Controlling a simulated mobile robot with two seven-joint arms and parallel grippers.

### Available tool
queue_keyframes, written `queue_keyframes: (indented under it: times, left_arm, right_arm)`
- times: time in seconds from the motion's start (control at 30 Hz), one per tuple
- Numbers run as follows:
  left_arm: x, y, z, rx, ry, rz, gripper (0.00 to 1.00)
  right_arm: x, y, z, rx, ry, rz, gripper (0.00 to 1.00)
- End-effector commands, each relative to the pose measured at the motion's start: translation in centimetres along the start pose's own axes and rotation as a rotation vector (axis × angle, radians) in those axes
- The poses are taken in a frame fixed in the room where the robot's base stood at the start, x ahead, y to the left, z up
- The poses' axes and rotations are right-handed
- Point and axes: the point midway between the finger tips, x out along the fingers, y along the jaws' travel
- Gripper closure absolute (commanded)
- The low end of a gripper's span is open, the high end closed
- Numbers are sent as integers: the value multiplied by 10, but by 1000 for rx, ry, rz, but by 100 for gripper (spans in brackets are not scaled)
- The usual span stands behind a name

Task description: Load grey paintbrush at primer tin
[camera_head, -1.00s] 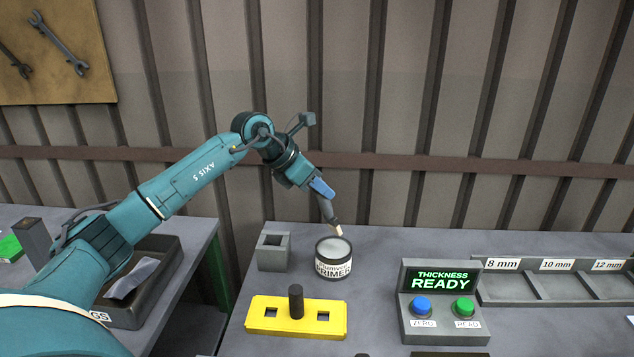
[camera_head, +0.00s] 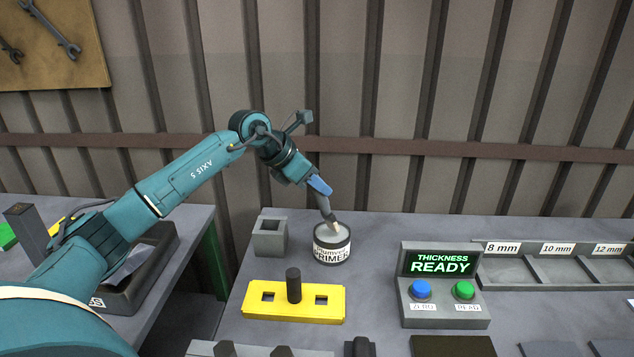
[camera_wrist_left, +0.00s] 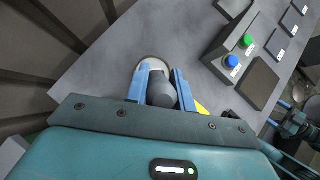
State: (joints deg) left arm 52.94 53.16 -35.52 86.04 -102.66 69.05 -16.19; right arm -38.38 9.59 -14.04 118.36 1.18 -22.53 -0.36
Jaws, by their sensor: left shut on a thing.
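The primer tin (camera_head: 332,246) is a dark round tin with a white "PRIMER" label, standing on the grey bench behind the yellow block. My left gripper (camera_head: 321,187) is above it, tilted down, and shut on the grey paintbrush (camera_head: 326,208). The brush's lower end is at the tin's open top, at its near-centre; how deep it sits is hard to tell. In the left wrist view the blue fingers hold the grey brush handle (camera_wrist_left: 161,92) between them, and the tin's pale round top (camera_wrist_left: 150,66) shows partly behind it.
A grey square holder (camera_head: 270,238) stands left of the tin. A yellow block (camera_head: 293,303) with a dark peg is in front. The thickness gauge (camera_head: 440,285) reads "READY" at right, beside a tray (camera_head: 560,268) marked by sizes. Bench space between tin and gauge is clear.

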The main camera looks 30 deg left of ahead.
Motion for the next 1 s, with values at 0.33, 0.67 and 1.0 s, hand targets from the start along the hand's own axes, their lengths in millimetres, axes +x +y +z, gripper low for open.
queue_keyframes:
  times: [0.33, 0.67, 1.0]
  left_arm:
    - [2, 0, -2, 0, -1, 0, 98]
    - [5, 0, -5, 0, -1, 1, 98]
    - [8, 0, -7, 0, -1, 1, 98]
  right_arm:
    - [3, 2, -1, 0, 6, 3, 13]
    - [5, 2, 2, 0, 5, 4, 13]
    - [6, 2, 5, 1, 4, 4, 13]
